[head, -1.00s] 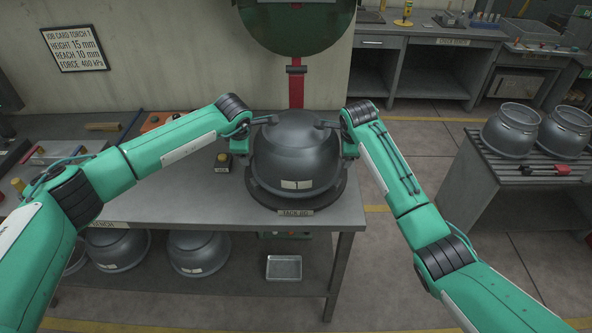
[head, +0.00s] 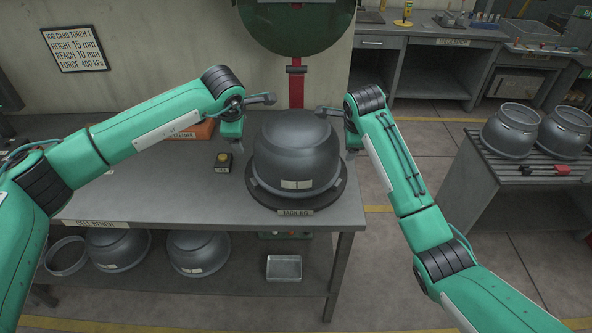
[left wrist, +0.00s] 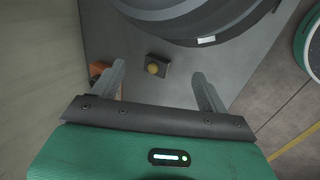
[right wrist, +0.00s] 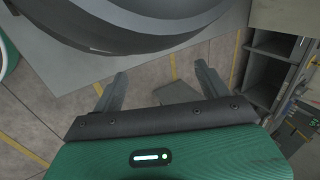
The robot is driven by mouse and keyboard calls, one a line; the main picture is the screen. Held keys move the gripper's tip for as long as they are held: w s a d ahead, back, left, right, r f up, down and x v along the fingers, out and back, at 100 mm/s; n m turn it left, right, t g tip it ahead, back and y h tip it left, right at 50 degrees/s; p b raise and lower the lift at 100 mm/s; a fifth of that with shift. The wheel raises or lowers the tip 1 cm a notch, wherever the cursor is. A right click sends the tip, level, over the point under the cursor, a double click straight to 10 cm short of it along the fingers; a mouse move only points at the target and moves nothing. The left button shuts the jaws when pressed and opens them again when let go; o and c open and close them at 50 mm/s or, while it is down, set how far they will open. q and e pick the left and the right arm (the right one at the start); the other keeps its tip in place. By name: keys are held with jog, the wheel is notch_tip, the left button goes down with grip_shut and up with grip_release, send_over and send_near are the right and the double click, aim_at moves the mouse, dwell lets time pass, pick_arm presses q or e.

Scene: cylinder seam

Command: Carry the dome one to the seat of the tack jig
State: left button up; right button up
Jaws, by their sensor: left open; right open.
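The dome one (head: 296,150) is a dark grey dome with a white label marked 1. It sits upright on the round dark seat of the tack jig (head: 262,197) near the bench's right end. My left gripper (head: 252,122) is open and empty, apart from the dome at its left; in the left wrist view its fingers (left wrist: 162,85) have only bench between them. My right gripper (head: 338,130) is open and empty at the dome's right, with floor between its fingers (right wrist: 160,88). The dome's lower side shows in both wrist views (left wrist: 215,25) (right wrist: 100,25).
A small box with a yellow button (head: 223,160) stands on the bench left of the jig. An orange box (head: 196,130) lies behind it. Several domes (head: 198,250) rest on the shelf below. Two grey vessels (head: 510,130) stand on the right table. A green disc on a red post is behind.

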jog(key=v, duration=0.5)
jog(key=shift+s+r, duration=0.2)
jog(key=shift+r, duration=0.1)
jog(key=shift+f, duration=0.1)
